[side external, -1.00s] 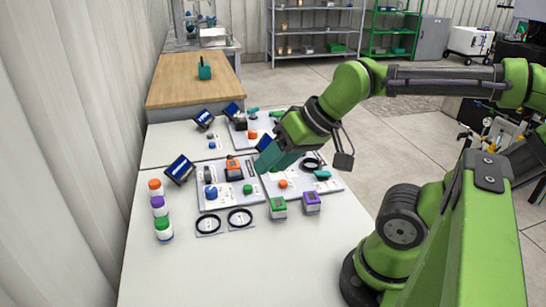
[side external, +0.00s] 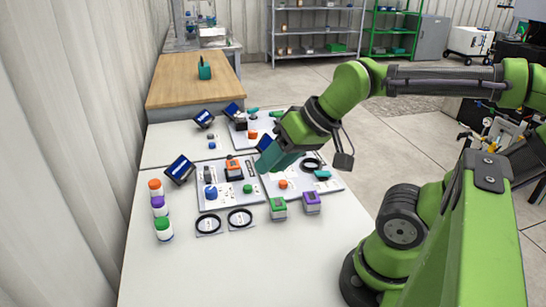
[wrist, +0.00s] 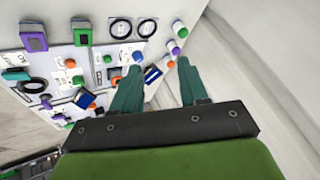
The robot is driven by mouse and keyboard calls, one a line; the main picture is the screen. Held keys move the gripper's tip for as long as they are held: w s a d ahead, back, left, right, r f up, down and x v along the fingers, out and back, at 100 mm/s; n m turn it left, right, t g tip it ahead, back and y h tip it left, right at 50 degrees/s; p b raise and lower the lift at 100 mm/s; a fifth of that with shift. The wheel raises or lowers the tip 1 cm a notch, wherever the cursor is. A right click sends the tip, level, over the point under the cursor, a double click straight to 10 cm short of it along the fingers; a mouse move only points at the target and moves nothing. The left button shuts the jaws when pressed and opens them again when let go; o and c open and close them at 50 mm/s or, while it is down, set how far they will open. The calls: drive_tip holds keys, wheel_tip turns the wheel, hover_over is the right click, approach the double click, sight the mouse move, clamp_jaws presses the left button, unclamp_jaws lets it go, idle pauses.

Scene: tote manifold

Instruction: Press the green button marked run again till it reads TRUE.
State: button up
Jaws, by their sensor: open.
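My gripper (side external: 270,160) hangs over the panels on the white table, its teal fingers apart and empty. It also shows in the wrist view (wrist: 160,68). One green button (side external: 247,188) sits on the left panel (side external: 225,203), beside a blue knob (side external: 210,192); in the wrist view this button (wrist: 107,58) lies left of the fingers. Another green button (wrist: 77,80) shows on the neighbouring panel in the wrist view, near an orange button (wrist: 70,63). The labels are too small to read, so I cannot tell which is run again. A tilted screen (side external: 180,168) stands behind the left panel; its text is unreadable.
A green-topped box (side external: 278,207) and a purple-topped box (side external: 312,203) stand in front of the panels. Two black rings (side external: 240,217) lie nearby. Several capped jars (side external: 163,230) line the left edge. The front of the table (side external: 225,275) is clear.

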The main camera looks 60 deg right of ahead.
clamp_jaws()
idle(1.5)
